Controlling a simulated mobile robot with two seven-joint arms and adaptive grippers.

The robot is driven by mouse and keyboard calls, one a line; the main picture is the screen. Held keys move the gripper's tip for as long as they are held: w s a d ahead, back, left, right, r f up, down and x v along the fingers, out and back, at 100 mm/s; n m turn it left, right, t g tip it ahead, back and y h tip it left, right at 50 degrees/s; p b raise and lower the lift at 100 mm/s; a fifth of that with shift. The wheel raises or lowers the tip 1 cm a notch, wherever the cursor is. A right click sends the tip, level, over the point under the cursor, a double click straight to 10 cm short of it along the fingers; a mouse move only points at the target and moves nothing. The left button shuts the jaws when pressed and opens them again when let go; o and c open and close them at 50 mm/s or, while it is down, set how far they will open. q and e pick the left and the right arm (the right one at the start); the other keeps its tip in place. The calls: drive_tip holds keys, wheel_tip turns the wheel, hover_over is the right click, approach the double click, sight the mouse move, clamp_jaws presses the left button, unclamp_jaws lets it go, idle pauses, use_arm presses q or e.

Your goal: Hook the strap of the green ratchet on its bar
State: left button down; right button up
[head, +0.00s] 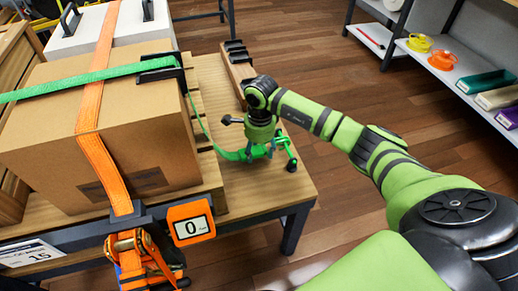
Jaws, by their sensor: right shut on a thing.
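The green strap (85,84) runs from the left over the cardboard box to a black corner guard (160,68). From there it drops down the box's right side and curves across the wooden table to my right gripper. My right gripper (268,150) points down low over the table's right part, shut on the green strap's end (236,155). The fingers partly hide the held end; I cannot make out a hook there. I cannot clearly tell the green ratchet or its bar apart. My left gripper is not in view.
The cardboard box (50,140) stands on a pallet. An orange strap (104,165) crosses it down to an orange ratchet (140,255) at the front dark rail (75,238), beside an orange display (190,222) reading 0. Shelves (445,80) stand at right; floor between is clear.

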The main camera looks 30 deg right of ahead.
drive_tip(key=o, duration=1.3)
drive_tip(key=shift+o, duration=0.2)
wheel_tip(320, 180, up, 12)
drive_tip(key=shift+s, duration=0.15)
